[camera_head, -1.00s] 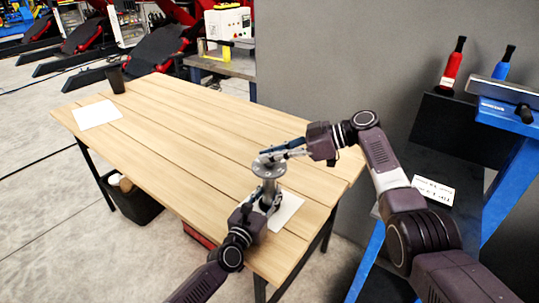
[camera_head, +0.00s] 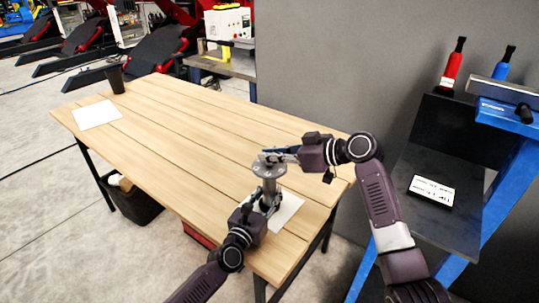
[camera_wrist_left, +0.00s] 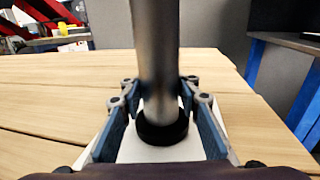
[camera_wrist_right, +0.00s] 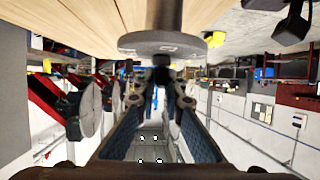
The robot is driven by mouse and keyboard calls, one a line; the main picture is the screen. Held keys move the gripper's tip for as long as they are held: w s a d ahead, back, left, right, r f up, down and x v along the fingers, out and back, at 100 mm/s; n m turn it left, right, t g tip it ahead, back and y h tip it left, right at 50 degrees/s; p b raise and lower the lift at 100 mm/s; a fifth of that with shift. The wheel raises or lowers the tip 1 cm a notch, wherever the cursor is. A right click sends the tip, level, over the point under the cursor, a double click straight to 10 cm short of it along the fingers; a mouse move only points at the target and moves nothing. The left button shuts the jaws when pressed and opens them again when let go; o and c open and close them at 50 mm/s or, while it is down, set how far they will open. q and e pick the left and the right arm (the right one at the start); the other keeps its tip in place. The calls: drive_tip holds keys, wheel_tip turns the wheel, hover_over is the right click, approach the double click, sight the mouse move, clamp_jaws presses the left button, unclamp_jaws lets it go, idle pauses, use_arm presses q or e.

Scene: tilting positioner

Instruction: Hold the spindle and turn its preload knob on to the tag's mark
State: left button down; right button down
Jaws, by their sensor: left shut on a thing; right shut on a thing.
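The spindle (camera_head: 268,185) is a grey metal post with a round flange, upright on the table's near right corner. My left gripper (camera_head: 263,203) is shut around its lower post. In the left wrist view the post (camera_wrist_left: 157,60) rises between the fingers from a black round foot (camera_wrist_left: 162,130). My right gripper (camera_head: 272,157) is shut on the knob above the flange. The fingers mostly hide the knob; in the right wrist view a small dark part of it (camera_wrist_right: 161,62) shows beside the flange (camera_wrist_right: 160,45). A white tag (camera_head: 432,189) with dark, unreadable print stands on the right shelf.
A white sheet (camera_head: 287,212) lies under the spindle. Another sheet (camera_head: 97,114) and a dark cup (camera_head: 116,80) are at the table's far left. The table's middle is clear. A grey wall (camera_head: 330,70) stands behind; a blue-framed bench (camera_head: 510,115) is at right.

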drive_tip(key=shift+d+m+t+h, duration=0.1)
drive_tip(key=shift+m+t+h, duration=0.2)
drive_tip(key=shift+m+t, duration=0.25)
drive_tip(key=c, duration=2)
unclamp_jaws()
drive_tip(key=v, duration=1.2)
